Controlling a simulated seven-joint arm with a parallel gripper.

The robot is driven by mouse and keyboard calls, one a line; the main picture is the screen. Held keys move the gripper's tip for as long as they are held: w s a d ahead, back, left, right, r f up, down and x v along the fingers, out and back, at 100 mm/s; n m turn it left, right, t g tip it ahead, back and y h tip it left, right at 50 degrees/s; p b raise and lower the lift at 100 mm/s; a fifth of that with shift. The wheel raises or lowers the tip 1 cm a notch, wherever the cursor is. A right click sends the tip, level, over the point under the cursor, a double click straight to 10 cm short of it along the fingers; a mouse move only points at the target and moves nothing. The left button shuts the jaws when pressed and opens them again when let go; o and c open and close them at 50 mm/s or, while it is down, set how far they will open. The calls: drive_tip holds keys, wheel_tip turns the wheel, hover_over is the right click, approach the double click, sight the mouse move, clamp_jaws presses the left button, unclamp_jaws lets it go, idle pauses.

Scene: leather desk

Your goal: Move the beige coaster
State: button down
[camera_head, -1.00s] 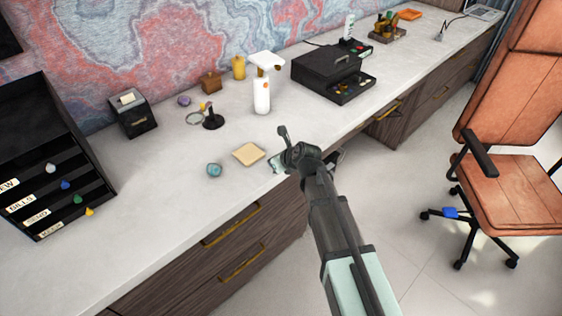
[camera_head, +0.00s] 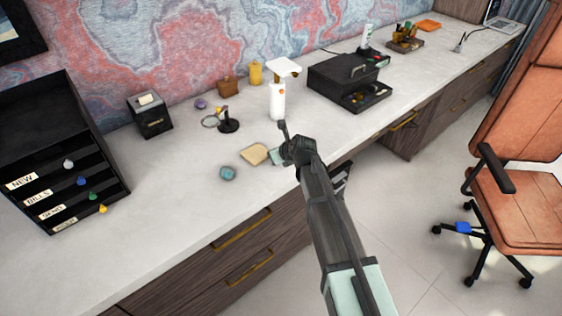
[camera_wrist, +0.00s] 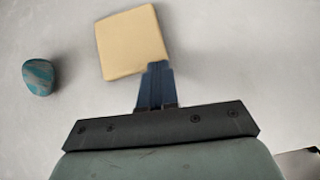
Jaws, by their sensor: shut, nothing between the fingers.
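The beige coaster (camera_head: 255,154) is a flat square lying on the pale desk top near its front edge. In the wrist view the coaster (camera_wrist: 131,42) is at the top middle, turned slightly. My gripper (camera_head: 276,156) is just right of the coaster in the head view, partly hidden by my arm. In the wrist view my gripper's fingers (camera_wrist: 158,68) are together and empty, with their tips at the coaster's lower right edge. I cannot tell whether they touch it.
A teal stone (camera_head: 227,173) lies left of the coaster, also in the wrist view (camera_wrist: 39,77). A white bottle (camera_head: 277,102), a small dark stand (camera_head: 228,122) and a black cash box (camera_head: 347,80) stand behind. A black label rack (camera_head: 60,150) is at left. Bare desk lies left and in front.

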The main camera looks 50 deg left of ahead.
drive_tip(key=a, duration=1.1)
drive_tip(key=shift+w, duration=0.3)
drive_tip(key=shift+d, duration=0.15)
